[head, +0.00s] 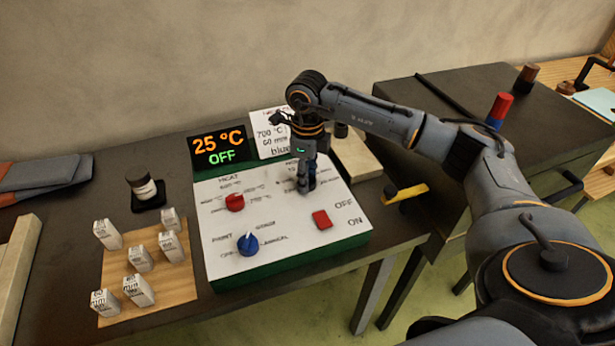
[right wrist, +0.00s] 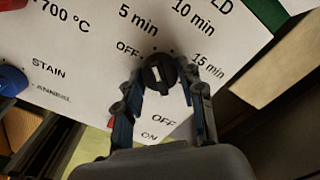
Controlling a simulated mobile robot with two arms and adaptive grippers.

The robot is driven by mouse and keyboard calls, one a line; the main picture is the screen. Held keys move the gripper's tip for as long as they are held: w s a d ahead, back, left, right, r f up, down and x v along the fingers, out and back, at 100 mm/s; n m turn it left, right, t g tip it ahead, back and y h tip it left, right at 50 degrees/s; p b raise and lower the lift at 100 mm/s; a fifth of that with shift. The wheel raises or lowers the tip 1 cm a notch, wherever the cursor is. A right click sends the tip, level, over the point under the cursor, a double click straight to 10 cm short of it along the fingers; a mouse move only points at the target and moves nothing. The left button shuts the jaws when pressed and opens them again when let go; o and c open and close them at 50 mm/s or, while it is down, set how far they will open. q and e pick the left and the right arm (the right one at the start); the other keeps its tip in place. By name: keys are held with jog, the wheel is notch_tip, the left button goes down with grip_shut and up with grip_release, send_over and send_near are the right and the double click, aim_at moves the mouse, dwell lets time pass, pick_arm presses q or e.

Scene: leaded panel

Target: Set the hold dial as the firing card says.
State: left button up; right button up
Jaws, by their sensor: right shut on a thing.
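The kiln control panel (head: 280,254) is white on a green base. The black hold dial (right wrist: 160,73) shows in the right wrist view, with OFF, 5 min, 10 min and 15 min printed around it. Its white mark is short, and I cannot tell which label it points at. My right gripper (right wrist: 162,85) has its fingers on both sides of the dial, shut on it; in the head view the gripper (head: 304,188) hides the dial. The firing card (head: 268,134) stands behind; it reads 700 °C, a blurred minutes figure and blue. My left gripper is not in view.
The display (head: 218,146) reads 25 °C OFF. A red dial (head: 235,202), a blue dial (head: 248,243) and a red switch (head: 322,220) are on the panel. Several small labelled blocks (head: 140,258) stand on a wooden board to the left. A dark cabinet (head: 440,100) is at right.

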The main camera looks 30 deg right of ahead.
jog(key=shift+m, duration=0.5)
jog(key=o, duration=1.2)
jog(key=shift+c, duration=0.2)
jog(key=shift+r, duration=0.15)
notch_tip(320, 180, up, 12)
jog(key=shift+f, duration=0.2)
